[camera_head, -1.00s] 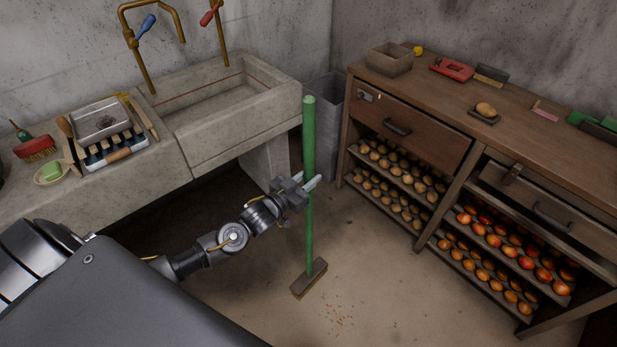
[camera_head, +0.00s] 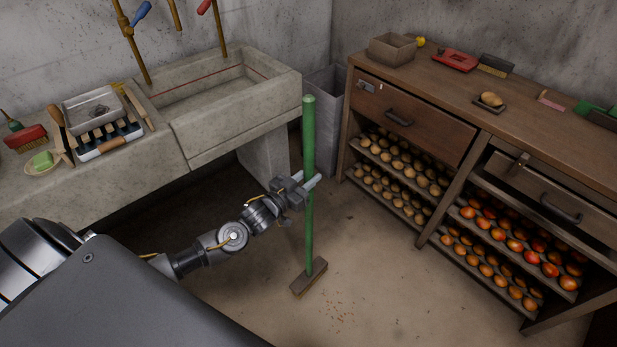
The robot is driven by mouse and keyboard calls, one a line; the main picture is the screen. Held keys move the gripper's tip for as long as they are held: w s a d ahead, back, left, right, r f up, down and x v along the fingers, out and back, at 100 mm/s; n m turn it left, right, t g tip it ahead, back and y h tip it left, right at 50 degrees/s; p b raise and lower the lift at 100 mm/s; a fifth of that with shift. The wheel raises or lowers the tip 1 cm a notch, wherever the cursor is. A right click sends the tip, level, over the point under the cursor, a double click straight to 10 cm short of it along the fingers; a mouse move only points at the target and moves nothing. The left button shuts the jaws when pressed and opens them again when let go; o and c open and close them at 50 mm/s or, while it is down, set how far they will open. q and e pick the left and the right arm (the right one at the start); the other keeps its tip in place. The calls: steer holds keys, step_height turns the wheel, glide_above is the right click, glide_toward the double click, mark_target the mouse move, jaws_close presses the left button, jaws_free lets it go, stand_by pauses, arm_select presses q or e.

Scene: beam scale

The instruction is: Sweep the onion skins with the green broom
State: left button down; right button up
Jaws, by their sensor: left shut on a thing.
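The green broom (camera_head: 309,140) stands upright, its brown head (camera_head: 310,277) on the concrete floor. My left gripper (camera_head: 307,186) is shut on the broom's green handle, about midway down. The onion skins (camera_head: 338,312) are small orange-brown flecks scattered on the floor just in front of and to the right of the broom head. They lie apart from the head. My right gripper is out of view.
A stone sink (camera_head: 215,105) stands at the back left, with brushes and a tray on its ledge. A wooden cabinet (camera_head: 480,110) with shelves of onions fills the right side. A grey bin (camera_head: 325,130) stands between them. The floor (camera_head: 420,300) around the skins is clear.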

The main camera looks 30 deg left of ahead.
arm_select(q)
steer(key=shift+f+b, duration=0.4)
steer(key=shift+f, duration=0.25)
stand_by(0.3)
